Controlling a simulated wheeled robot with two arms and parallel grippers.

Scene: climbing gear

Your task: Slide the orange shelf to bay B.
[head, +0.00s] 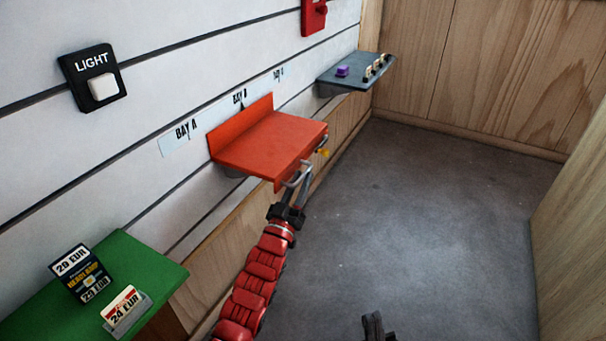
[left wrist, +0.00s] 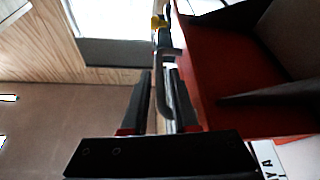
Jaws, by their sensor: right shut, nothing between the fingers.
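The orange shelf (head: 268,143) hangs on the slatted wall. Its raised back stands in front of the label strip, under the BAY B label (head: 240,97), between BAY A (head: 186,131) and BAY C (head: 279,74). A grey metal handle (head: 305,171) and a yellow knob (head: 323,153) are at its front edge. My left gripper (head: 294,196) is at the handle. In the left wrist view its fingers (left wrist: 160,95) are apart, with the handle bar (left wrist: 166,85) between them and a gap on one side. My right gripper (head: 374,325) is shut and empty at the bottom edge.
A green shelf (head: 165,272) with price cards stands at lower left. A grey shelf (head: 340,82) with a purple item (head: 342,71) and small cards is further along the wall. A light switch (head: 92,78) is at upper left. The grey floor (head: 440,210) is clear.

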